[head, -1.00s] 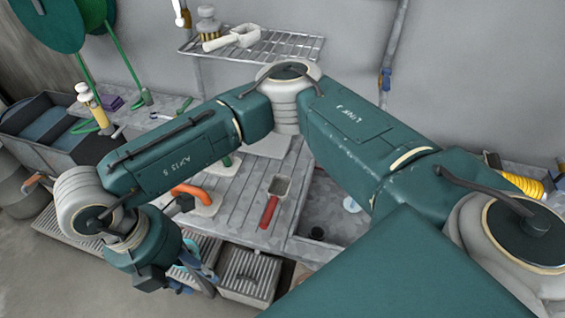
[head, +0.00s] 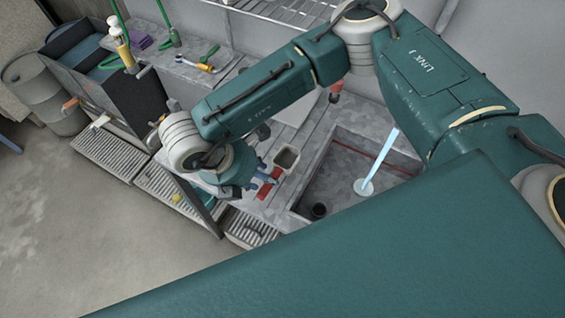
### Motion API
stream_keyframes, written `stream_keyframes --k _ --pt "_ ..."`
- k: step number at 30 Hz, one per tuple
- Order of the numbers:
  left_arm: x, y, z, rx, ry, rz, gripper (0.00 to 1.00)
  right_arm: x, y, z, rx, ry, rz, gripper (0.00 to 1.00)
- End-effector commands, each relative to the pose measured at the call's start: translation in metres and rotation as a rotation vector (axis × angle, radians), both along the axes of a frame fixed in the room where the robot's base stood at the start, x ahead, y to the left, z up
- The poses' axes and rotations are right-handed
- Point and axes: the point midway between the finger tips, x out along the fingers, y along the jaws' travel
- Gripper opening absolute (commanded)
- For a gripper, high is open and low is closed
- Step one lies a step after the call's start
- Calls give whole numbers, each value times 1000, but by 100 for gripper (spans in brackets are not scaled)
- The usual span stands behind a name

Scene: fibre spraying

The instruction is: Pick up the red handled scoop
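The red handled scoop (head: 287,157) lies on the grey ridged worktop beside the sink basin, its square pan toward the back and its red handle toward the front. My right gripper (head: 267,178) is at the handle, with its blue fingers over or beside it. Part of the handle is hidden by the fingers. Whether they touch it, and how far they are open, is too small to tell. My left gripper is not in view.
The sink basin (head: 340,165) lies right of the scoop, with a pale blue stream (head: 381,158) falling into it and a dark round cup or drain (head: 319,210). Slatted grates (head: 105,152) lie front left. A wire rack (head: 285,12) hangs above.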

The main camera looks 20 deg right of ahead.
Motion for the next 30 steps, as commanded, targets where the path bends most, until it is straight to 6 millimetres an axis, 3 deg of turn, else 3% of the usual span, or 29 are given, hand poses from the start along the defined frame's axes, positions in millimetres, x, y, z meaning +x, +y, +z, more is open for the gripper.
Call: stream_keyframes --k 3,6,18,27,30 --pt "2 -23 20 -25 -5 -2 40 3 -8 -12 -3 3 -2 37" --pt "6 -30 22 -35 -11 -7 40 4 -13 -26 -2 3 -3 37" --pt "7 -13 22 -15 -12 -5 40 6 -16 -35 0 1 -1 37" --pt "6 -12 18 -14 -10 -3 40 6 -15 -37 0 1 -1 37" --pt "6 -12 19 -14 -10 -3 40 6 -16 -36 -1 1 0 19"
